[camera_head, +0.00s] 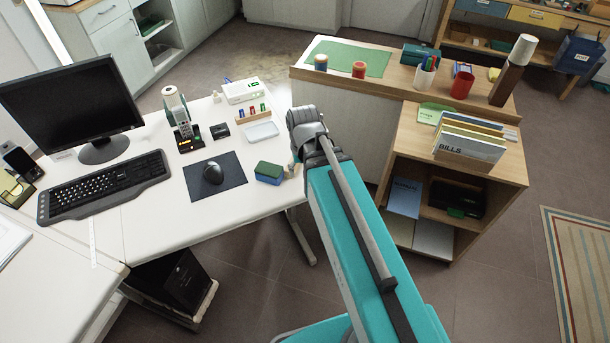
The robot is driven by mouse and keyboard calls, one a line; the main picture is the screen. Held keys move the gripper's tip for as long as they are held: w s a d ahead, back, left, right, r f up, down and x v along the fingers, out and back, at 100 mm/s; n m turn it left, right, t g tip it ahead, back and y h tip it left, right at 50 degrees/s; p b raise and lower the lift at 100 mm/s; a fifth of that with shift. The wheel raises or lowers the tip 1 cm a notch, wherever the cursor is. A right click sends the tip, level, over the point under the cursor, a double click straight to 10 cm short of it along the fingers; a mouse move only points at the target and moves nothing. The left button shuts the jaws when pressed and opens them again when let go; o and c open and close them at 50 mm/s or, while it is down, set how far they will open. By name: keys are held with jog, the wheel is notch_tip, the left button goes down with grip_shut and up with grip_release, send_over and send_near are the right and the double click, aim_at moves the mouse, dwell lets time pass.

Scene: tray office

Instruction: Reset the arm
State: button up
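My arm reaches up through the middle of the head view, with a teal link and grey wrist joints. Its far end is over the gap between the white desk (150,212) and the wooden shelf unit (400,135). My gripper's fingers cannot be made out; they are hidden behind the wrist or too small to tell. I cannot see whether the gripper holds anything.
On the desk, a green and blue box (269,173) stands near the right edge, close to my wrist. A mouse (213,173), keyboard (104,186) and monitor (72,108) are further left. A red cup (462,86) and bills holder (468,145) stand on the unit.

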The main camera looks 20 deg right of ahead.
jog(key=shift+s+a+n, duration=0.1)
jog(key=shift+s+n, duration=0.5)
jog(key=shift+s, duration=0.55)
notch_tip(320, 180, up, 4)
jog(key=p, duration=0.4)
jog(key=shift+r, duration=0.1)
dwell(0.5)
